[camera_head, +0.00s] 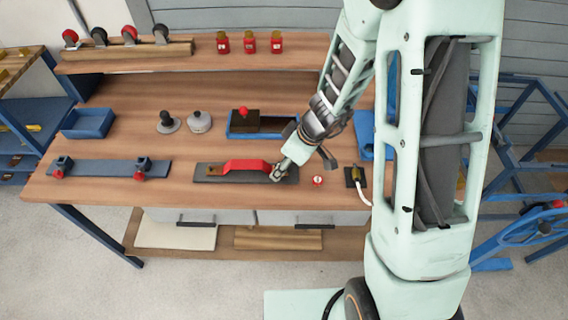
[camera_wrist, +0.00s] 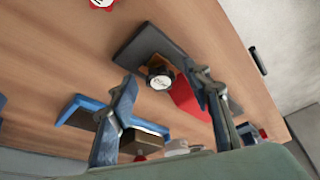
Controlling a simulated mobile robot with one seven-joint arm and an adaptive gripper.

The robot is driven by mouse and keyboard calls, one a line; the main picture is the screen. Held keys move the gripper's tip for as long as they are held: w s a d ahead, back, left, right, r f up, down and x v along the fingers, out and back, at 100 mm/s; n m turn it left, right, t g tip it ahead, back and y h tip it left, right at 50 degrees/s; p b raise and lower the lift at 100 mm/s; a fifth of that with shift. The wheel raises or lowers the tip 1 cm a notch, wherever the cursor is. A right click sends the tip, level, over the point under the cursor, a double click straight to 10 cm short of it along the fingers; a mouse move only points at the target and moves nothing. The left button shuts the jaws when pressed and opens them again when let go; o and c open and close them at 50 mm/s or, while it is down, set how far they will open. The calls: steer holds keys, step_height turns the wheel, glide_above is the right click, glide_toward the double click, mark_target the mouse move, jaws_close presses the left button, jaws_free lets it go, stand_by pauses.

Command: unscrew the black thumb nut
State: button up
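The black thumb nut (camera_wrist: 160,75) has a pale, marked top and sits at one end of a dark plate (camera_wrist: 146,42) in the wrist view. A red bar (camera_wrist: 188,98) lies beside it along the plate. In the head view the plate (camera_head: 204,178) and red bar (camera_head: 245,165) lie on the workbench, and my gripper hides the nut's end. My gripper (camera_head: 277,173) is low over the plate's right end. In the wrist view its two fingers (camera_wrist: 163,80) are spread, with the nut showing between their tips. I cannot tell whether either finger touches the nut.
A red-and-white button (camera_head: 317,181) and a dark block (camera_head: 355,176) with a white cable stand right of the plate. A blue tray (camera_head: 235,132) is behind. A blue-grey strip (camera_head: 110,170) with red-knobbed clamps lies left. Bench (camera_head: 95,198) is bare near its front-left edge.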

steer(key=c, duration=1.2)
steer(key=n+b, duration=0.1)
steer(key=n+g, duration=0.1)
steer(key=n, duration=0.1)
steer(key=shift+w+f+n+y+b, duration=0.1)
steer(key=shift+w+n+y+b, duration=0.1)
steer(key=shift+n+y+b, duration=0.15)
steer(key=n+g+b, duration=0.1)
steer(key=n, duration=0.1)
steer(key=n+g+b, duration=0.1)
steer(key=n+b, duration=0.1)
steer(key=n, duration=0.1)
steer(key=shift+w+a+f, duration=0.1)
steer(key=shift+w, duration=0.1)
steer(key=n+g, duration=0.1)
steer(key=n, duration=0.1)
steer(key=n+g+b, duration=0.1)
steer(key=n, duration=0.2)
steer(key=shift+w+a+r, duration=0.1)
steer(key=shift+r, duration=0.1)
steer(key=n+h, duration=0.1)
steer(key=n, duration=0.1)
steer(key=n+g, duration=0.1)
steer(key=shift+a+r+n+h, duration=0.1)
steer(key=shift+r+n+h, duration=0.05)
steer(key=shift+n+h, duration=0.2)
steer(key=shift+w+n+g+h+p, duration=0.1)
steer(key=shift+n+g+h+p, duration=0.3)
steer(key=shift+n, duration=0.7)
steer(key=o, duration=1.1)
